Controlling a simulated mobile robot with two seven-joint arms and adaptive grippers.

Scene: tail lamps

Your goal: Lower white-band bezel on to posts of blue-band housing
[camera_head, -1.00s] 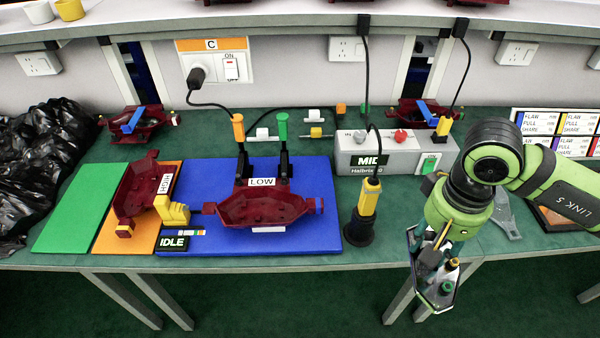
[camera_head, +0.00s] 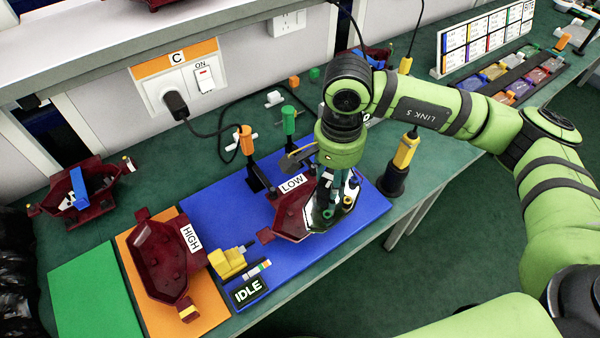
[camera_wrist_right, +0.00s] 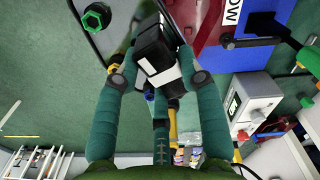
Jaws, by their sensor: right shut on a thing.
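In the head view, the bezel overlaps the right part of the dark red housing (camera_head: 287,216) labelled LOW. The housing's right end and posts are hidden, and I cannot tell whether bezel and housing touch. Its red surface also shows in the right wrist view (camera_wrist_right: 205,22). My left gripper is out of view.
The LOW housing lies on a blue board (camera_head: 212,198). The HIGH housing (camera_head: 160,260) lies on an orange board (camera_head: 130,270), with a yellow block (camera_head: 228,262) beside it. Orange (camera_head: 247,140) and green (camera_head: 289,120) handles stand behind. A yellow-black tool (camera_head: 402,160) stands right.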

